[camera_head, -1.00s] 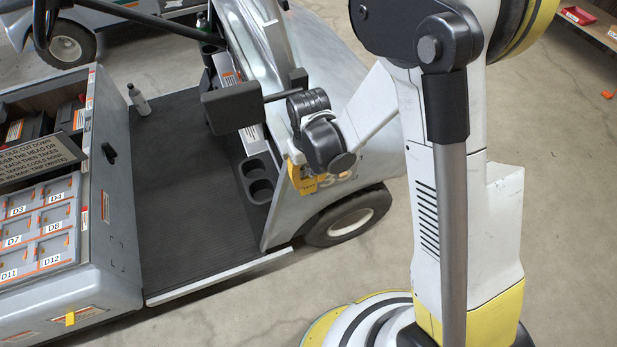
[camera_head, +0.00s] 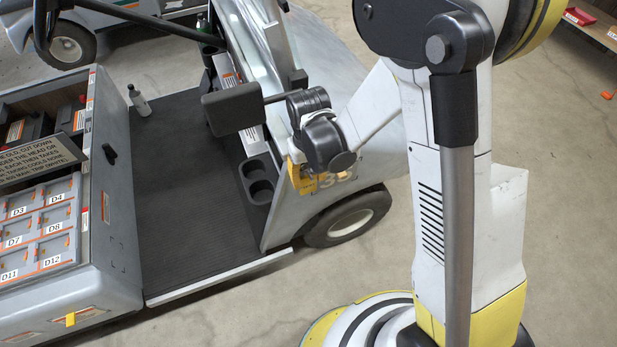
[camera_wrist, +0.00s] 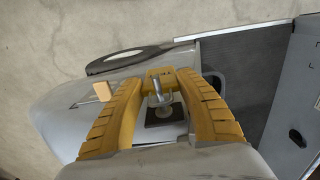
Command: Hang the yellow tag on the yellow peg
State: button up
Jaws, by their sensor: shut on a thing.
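My gripper (camera_head: 303,184) is beside the cart's grey curved front panel, above the front wheel in the picture. In the wrist view its two yellow fingers (camera_wrist: 160,78) close on a small yellow piece with dark marks, which looks like the yellow tag (camera_wrist: 160,71). A metal pin (camera_wrist: 158,90) shows just behind it, over a dark square plate (camera_wrist: 165,115); I cannot tell whether they touch. A tan-yellow block (camera_wrist: 102,91) shows left of the fingers against the panel; I cannot tell whether it is the yellow peg. In the head view the fingers hide most of the tag.
The cart's dark floor (camera_head: 185,190) lies left of my gripper, with a bottle (camera_head: 139,101) on it. A dark box on an arm (camera_head: 232,108) juts out close to my wrist. A cabinet of labelled drawers (camera_head: 115,240) stands left. Open concrete floor lies right.

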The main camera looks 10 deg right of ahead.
jog(key=shift+s, duration=0.15)
jog(key=s, duration=0.1)
jog(key=s+d, duration=0.1)
jog(key=s, duration=0.1)
jog(key=s+r, duration=0.1)
jog(key=shift+s+d+r, duration=0.1)
jog(key=shift+s+d, duration=0.05)
dwell(0.6)
jog(key=s, duration=0.2)
jog(key=s+d+b, duration=0.1)
jog(key=s, duration=0.1)
jog(key=shift+s+d, duration=0.2)
jog(key=shift+s, duration=0.2)
